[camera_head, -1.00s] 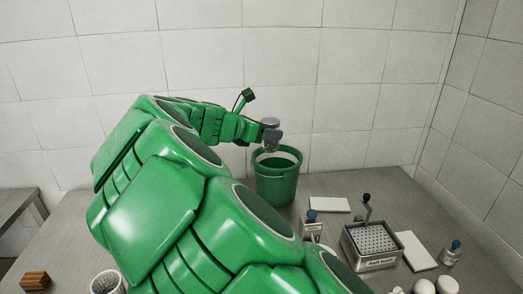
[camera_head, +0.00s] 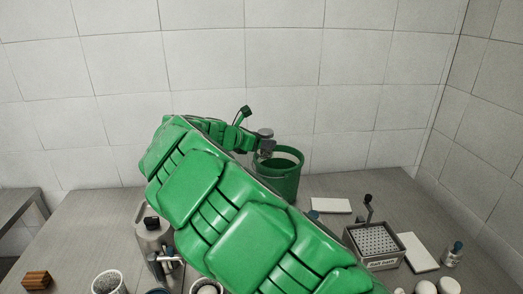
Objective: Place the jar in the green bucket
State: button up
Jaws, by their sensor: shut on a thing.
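The green bucket (camera_head: 285,185) stands upright on the table near the back wall, partly hidden behind my green arm. My gripper (camera_head: 266,146) is at the left part of the bucket's mouth, at about rim height in the picture. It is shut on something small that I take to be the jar. The jar is too small and too covered by the gripper to make out clearly. Whether it is inside the rim or just above it, I cannot tell.
A metal rack box (camera_head: 372,247) and white plates (camera_head: 331,206) lie right of the bucket. A small bottle (camera_head: 452,254) stands far right. A grey dispenser (camera_head: 152,235), a speckled cup (camera_head: 108,283) and a brown block (camera_head: 37,279) are at left. The table's back left is clear.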

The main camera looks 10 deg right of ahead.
aim_at(261, 151)
jog(key=shift+w+f, duration=0.15)
jog(key=shift+f, duration=1.65)
jog(key=shift+f, duration=0.25)
jog(key=o, duration=1.2)
jog(key=shift+c, duration=0.2)
jog(key=shift+r, duration=0.15)
